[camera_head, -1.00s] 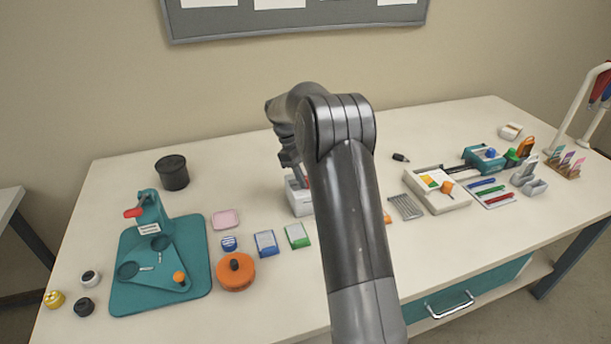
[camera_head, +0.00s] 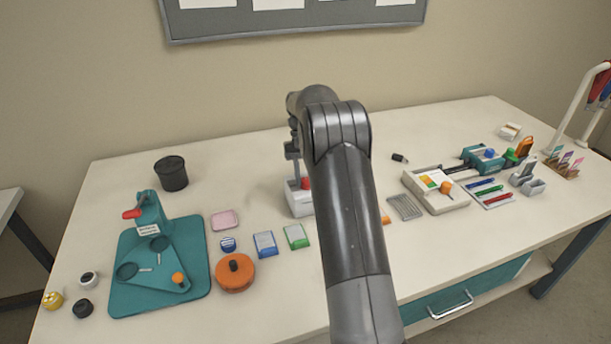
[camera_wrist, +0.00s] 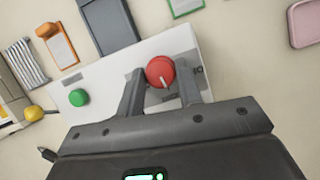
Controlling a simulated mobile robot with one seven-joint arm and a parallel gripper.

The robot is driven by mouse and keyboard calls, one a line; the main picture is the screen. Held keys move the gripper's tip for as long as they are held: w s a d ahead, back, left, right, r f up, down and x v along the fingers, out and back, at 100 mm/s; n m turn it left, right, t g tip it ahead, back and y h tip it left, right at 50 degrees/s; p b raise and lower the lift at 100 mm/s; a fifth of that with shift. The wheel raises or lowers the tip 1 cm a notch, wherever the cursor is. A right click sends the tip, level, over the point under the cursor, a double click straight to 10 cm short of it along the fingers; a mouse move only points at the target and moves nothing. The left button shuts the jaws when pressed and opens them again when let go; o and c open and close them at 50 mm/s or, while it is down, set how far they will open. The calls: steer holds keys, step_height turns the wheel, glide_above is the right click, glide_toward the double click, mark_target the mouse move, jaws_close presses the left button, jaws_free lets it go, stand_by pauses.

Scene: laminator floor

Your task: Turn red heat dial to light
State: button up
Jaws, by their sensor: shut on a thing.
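The red heat dial (camera_wrist: 160,72) sits on the white laminator box (camera_wrist: 115,70) in the wrist view. A pale pointer line on the dial points down, toward my gripper's palm, with a slight tilt. My gripper (camera_wrist: 162,78) is shut on the dial, one finger on each side of it. A green button (camera_wrist: 78,98) is on the same box, to the left of the dial. In the head view the red dial (camera_head: 305,184) shows on the laminator (camera_head: 297,203), partly hidden behind my arm. My fingers are hard to make out there.
Blue and green card packs (camera_head: 296,236) lie in front of the laminator, with an orange round case (camera_head: 235,273) to their left. A teal punch base (camera_head: 195,285) stands at left. A black cup (camera_head: 172,173) is behind. The table between cup and laminator is clear.

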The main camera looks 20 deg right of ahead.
steer(key=shift+m, duration=0.6)
steer(key=shift+y, duration=0.3)
steer(key=o, duration=1)
steer(key=shift+c, duration=0.2)
steer(key=v, duration=1)
steer(key=shift+r, duration=0.4)
